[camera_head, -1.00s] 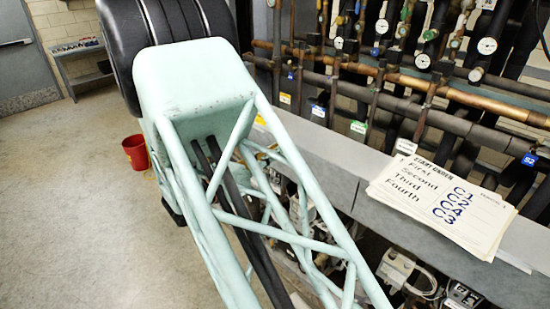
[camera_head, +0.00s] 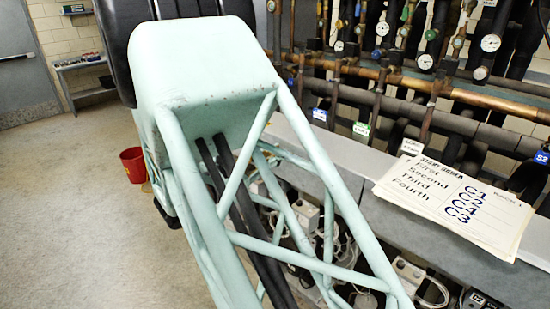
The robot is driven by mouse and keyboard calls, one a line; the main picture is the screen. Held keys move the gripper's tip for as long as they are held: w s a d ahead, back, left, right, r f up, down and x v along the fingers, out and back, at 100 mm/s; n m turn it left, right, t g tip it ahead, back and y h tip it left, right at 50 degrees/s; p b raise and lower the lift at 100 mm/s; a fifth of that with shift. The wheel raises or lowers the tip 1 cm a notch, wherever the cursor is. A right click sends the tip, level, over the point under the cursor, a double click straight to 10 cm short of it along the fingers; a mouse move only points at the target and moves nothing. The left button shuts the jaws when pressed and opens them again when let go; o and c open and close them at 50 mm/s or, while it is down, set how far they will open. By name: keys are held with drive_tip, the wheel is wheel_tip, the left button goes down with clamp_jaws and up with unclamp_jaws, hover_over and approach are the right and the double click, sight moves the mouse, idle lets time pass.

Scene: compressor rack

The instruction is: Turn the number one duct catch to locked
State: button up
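My gripper is not in view; only a pale green lattice arm link of mine (camera_head: 225,90) crosses the middle and hides part of the rack. Grey metal fittings with loops (camera_head: 410,272) sit below the ledge at the lower right. I cannot tell whether any of them is the number one duct catch, or how it is set. A small dark tag (camera_head: 478,300) is cut off at the bottom edge.
A grey ledge (camera_head: 385,215) carries a start order card (camera_head: 455,205). Pipes and gauges (camera_head: 490,43) fill the rack behind it. A red bucket (camera_head: 133,165) stands on open floor at left. A small shelf (camera_head: 82,65) is by the wall.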

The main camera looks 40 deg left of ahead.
idle(0.4)
drive_tip(key=o, duration=0.8)
drive_tip(key=shift+o, duration=0.2)
drive_tip(key=shift+s, duration=0.15)
drive_tip(key=s+a, duration=0.1)
drive_tip(key=s, duration=1)
drive_tip(key=shift+s+a, duration=0.25)
drive_tip(key=shift+s, duration=0.05)
